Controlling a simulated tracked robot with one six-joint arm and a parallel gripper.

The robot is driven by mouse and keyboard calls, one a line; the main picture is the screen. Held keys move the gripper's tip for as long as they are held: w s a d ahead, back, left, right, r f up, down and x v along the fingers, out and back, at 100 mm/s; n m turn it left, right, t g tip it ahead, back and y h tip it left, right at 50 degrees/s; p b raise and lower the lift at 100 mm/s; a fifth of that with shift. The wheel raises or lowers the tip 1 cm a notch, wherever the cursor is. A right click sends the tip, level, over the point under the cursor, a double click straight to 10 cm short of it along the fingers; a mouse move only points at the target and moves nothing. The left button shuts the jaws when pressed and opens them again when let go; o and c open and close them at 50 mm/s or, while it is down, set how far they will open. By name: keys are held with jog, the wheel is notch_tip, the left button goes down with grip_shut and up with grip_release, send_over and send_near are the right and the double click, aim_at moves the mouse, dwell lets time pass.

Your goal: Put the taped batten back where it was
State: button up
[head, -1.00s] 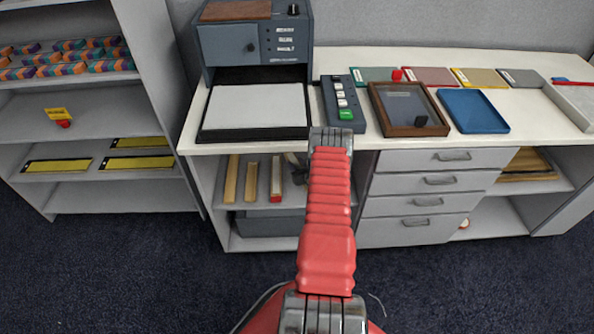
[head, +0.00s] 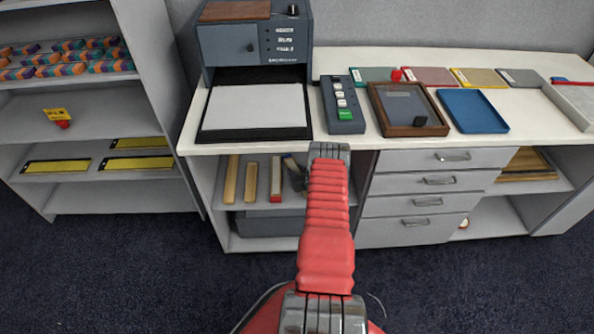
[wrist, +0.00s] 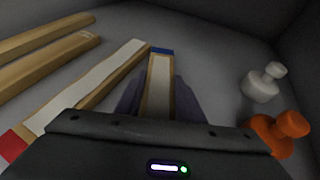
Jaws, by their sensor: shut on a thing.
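My gripper (wrist: 158,100) is shut on a batten with a blue end (wrist: 160,80), which points away from me between the dark fingers in the wrist view. I cannot tell if this batten touches the shelf. To its left lies a pale-faced batten with a red end (wrist: 95,85), then two plain wooden battens (wrist: 45,70). In the head view my gripper (head: 295,175) is in the open shelf bay below the counter, mostly hidden behind my red arm.
A white knob-shaped piece (wrist: 262,84) and an orange one (wrist: 278,132) stand right of the held batten. The counter (head: 360,145) overhangs the bay, and drawers (head: 430,180) close off its right. A grey box (head: 265,223) sits on the lower level.

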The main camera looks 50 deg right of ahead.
jog(key=o, duration=1.2)
jog(key=shift+f, duration=0.1)
jog(key=v, duration=1.1)
jog(key=shift+s+a+r, duration=0.2)
jog(key=shift+s+a, duration=0.1)
jog(key=shift+s, duration=0.1)
